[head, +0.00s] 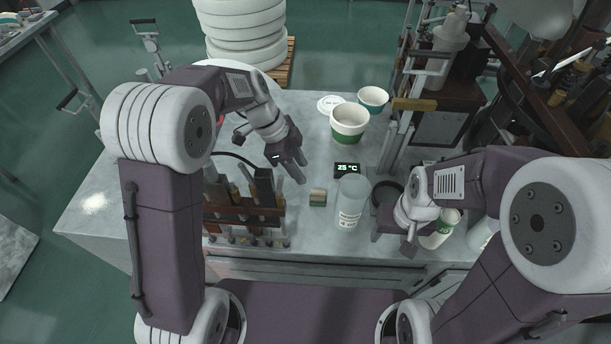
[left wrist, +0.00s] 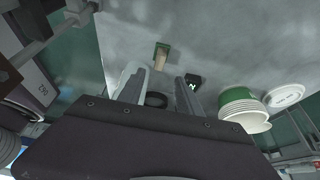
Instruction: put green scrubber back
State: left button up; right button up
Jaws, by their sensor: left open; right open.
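The green scrubber (head: 318,197) is a small block with green and tan layers. It lies on the grey table between the dark tool rack and a clear container. It also shows in the left wrist view (left wrist: 161,56), beyond the fingertips. My left gripper (head: 299,169) is open and empty, above the table and up-left of the scrubber in the head view, apart from it. Its two spread fingers show in the left wrist view (left wrist: 158,82). My right gripper (head: 409,243) is open near the table's front edge, right of the clear container. Its fingers are partly hard to make out.
A dark rack (head: 262,214) with upright tools stands left of the scrubber. The clear container (head: 351,203) stands right of it. A temperature display (head: 347,170), white-green tubs (head: 348,124) and a flat lid (head: 330,104) are behind. A green-white cup (head: 441,229) is near my right gripper.

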pick_arm(q)
jog(key=shift+s+a+f+n+t+y+b, duration=0.15)
jog(key=shift+s+a+f+n+y, duration=0.75)
jog(key=shift+s+a+n, duration=1.8)
jog(key=shift+s+a+f+n+t+y+b, duration=0.1)
jog(key=shift+s+a+f+n+t+y, duration=0.3)
jog(key=shift+s+a+f+n, duration=2.1)
jog(key=shift+s+a+r+n+t+y+b, duration=0.2)
jog(key=shift+s+a+n+y, duration=0.9)
jog(key=shift+s+n, duration=1.95)
jog(key=shift+w+a+r+n, duration=0.1)
jog(key=shift+w+a+n, duration=0.05)
jog(key=shift+w+n, duration=0.75)
